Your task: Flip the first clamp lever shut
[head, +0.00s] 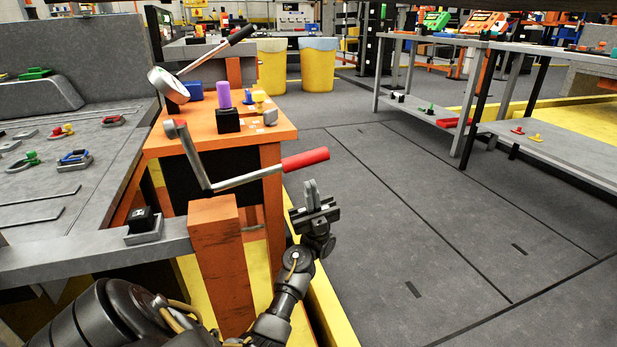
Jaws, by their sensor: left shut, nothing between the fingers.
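A bent grey metal lever (228,182) with a red grip (306,160) is joined to the front of the orange table. Its grip sticks out to the right past the table. A second lever with a black grip (229,49) slants up and right from a round pale part (169,85) further back. I cannot tell which is the first clamp lever. My left gripper (311,184) points up just below and near the red grip in the picture. It is shut and empty. Whether it touches the grip is unclear. My right gripper is not in view.
The orange table (276,129) bears a purple cylinder (224,95) on a black block and small coloured parts. A grey bench (60,210) with several clamps stands at left. Grey shelves (560,150) stand at right. The floor (430,200) between is clear.

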